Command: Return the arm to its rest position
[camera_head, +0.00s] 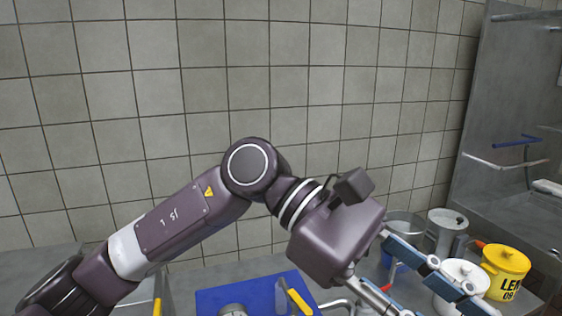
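My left arm comes in from the left and bends down to the right across the picture. Its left gripper (428,296) is at the lower right, with its fingers spread apart and nothing seen between them. The lower ends of the fingers run close to or past the bottom edge. My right gripper is not in view.
Behind and beside the gripper stand a grey metal canister (447,228), a white lidded pot (462,272) and a yellow lidded pot (505,264). A blue board (262,295) lies below my arm. A metal shelf unit (510,100) rises at the right, and a tiled wall (200,90) closes the back.

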